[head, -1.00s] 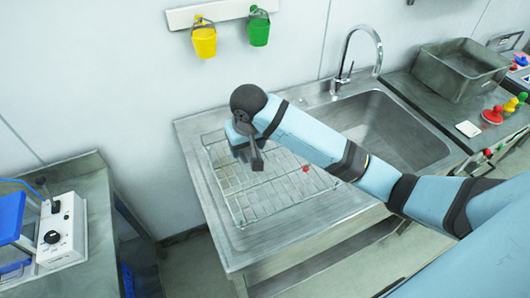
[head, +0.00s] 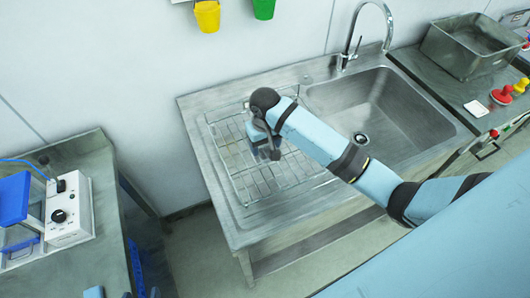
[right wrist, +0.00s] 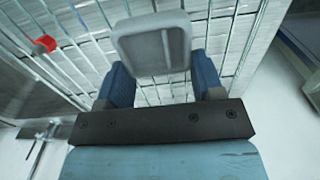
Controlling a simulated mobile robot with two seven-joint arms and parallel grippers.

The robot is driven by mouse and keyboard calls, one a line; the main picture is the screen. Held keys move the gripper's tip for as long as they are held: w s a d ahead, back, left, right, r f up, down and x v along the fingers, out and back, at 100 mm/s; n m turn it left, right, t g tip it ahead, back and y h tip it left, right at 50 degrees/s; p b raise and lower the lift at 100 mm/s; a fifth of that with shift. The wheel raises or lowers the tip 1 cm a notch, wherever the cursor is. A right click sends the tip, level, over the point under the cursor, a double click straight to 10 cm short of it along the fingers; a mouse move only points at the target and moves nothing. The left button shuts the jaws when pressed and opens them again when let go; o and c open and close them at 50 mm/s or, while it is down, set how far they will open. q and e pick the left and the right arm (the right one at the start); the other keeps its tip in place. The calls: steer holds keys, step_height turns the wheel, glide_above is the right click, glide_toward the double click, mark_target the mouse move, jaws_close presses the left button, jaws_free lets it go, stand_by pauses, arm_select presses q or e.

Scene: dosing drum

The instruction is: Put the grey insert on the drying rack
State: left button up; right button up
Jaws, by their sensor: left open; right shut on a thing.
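The drying rack (head: 241,178) is a wire grid on the steel drainboard left of the sink; it fills much of the right wrist view (right wrist: 75,55). My right gripper (head: 264,145) is over the back part of the rack. In the right wrist view its blue fingers (right wrist: 160,80) are shut on the grey insert (right wrist: 152,42), a pale grey rounded block seen against the wires. Whether the insert touches the rack I cannot tell. My left gripper (head: 110,293) only just shows at the bottom left edge, open, away from the rack.
The sink basin (head: 380,110) with its tap lies right of the rack. A small red-tipped object (right wrist: 45,44) shows at the rack in the right wrist view. A grey tub (head: 470,45) stands on the right counter. A white control box (head: 70,212) stands on the left bench.

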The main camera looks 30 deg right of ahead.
mark_target(265, 148)
step_height(265, 148, down, 4)
steer(key=shift+f, duration=0.5)
arm_select(q)
steer(key=shift+w+f, duration=0.15)
steer(key=shift+w, duration=0.1)
arm_select(e)
steer(key=o, duration=1)
arm_select(q)
steer(key=shift+d+r, duration=0.1)
steer(key=shift+r, duration=0.1)
